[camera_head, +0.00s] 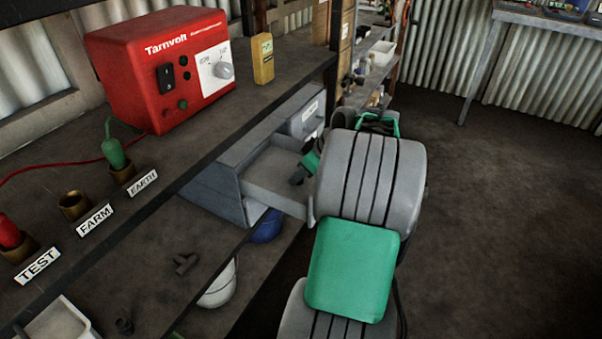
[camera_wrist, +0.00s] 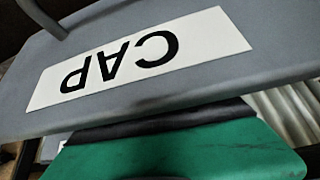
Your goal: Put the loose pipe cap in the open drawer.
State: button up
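The open drawer (camera_head: 275,180) juts from a grey cabinet (camera_head: 215,190) under the bench, and its visible floor looks empty. In the wrist view a grey drawer front (camera_wrist: 270,20) fills the upper part, with an upside-down label reading CAP (camera_wrist: 150,55). My gripper (camera_head: 298,177) is at the right side of the open drawer, partly hidden behind my arm. Its fingertips are too small and dark to tell open from shut. I cannot make out a pipe cap in either view, nor anything held. A dark fitting (camera_head: 185,263) lies on the lower shelf; it looks like a tee.
Open floor (camera_head: 500,200) lies at the right.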

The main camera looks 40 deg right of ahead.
jog(key=shift+o, duration=1.2)
